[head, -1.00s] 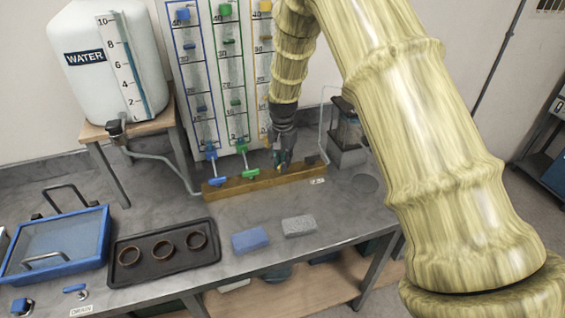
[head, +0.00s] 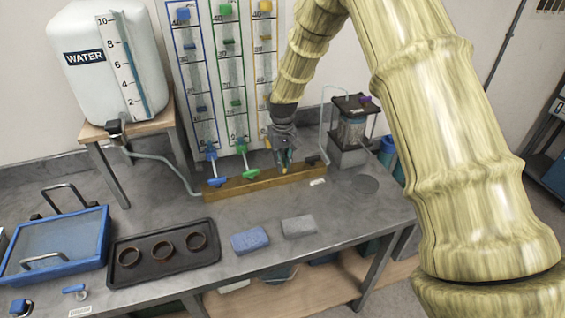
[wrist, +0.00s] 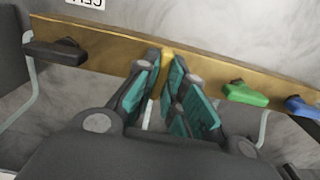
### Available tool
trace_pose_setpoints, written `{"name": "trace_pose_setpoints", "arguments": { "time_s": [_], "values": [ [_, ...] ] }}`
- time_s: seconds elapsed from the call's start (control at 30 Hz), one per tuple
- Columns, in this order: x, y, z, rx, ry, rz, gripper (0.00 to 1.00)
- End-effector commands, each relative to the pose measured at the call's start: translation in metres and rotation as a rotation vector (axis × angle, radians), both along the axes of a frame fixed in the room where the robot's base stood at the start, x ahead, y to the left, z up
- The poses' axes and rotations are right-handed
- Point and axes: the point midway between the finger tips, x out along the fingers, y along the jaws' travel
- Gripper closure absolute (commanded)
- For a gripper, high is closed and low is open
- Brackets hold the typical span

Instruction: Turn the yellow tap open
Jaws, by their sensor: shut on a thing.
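The yellow tap (wrist: 166,64) is mostly hidden between my fingers; only a small yellow part shows at the wooden rail in the wrist view. My gripper (wrist: 165,82) is shut on it, with a teal-padded finger on each side. In the head view my gripper (head: 284,165) points down at the rail (head: 230,188), to the right of the green tap (head: 247,172) and the blue tap (head: 215,180). How far the yellow tap is turned cannot be told.
A black handle (wrist: 55,52) is on the same rail, beyond the yellow tap from the green tap (wrist: 245,94). The gauge board (head: 225,70) stands behind. A jar device (head: 352,128) is to the right. Blue and grey sponges (head: 249,240) lie in front.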

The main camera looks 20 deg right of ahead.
Motion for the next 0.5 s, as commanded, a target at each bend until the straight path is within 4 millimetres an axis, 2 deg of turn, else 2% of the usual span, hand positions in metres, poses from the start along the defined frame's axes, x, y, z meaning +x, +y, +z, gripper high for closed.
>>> {"name": "trace_pose_setpoints", "arguments": {
  "time_s": [0.5],
  "values": [
    [0.0039, -0.0009, 0.0045, -0.001, -0.009, 0.059, 1.00]
  ]
}}
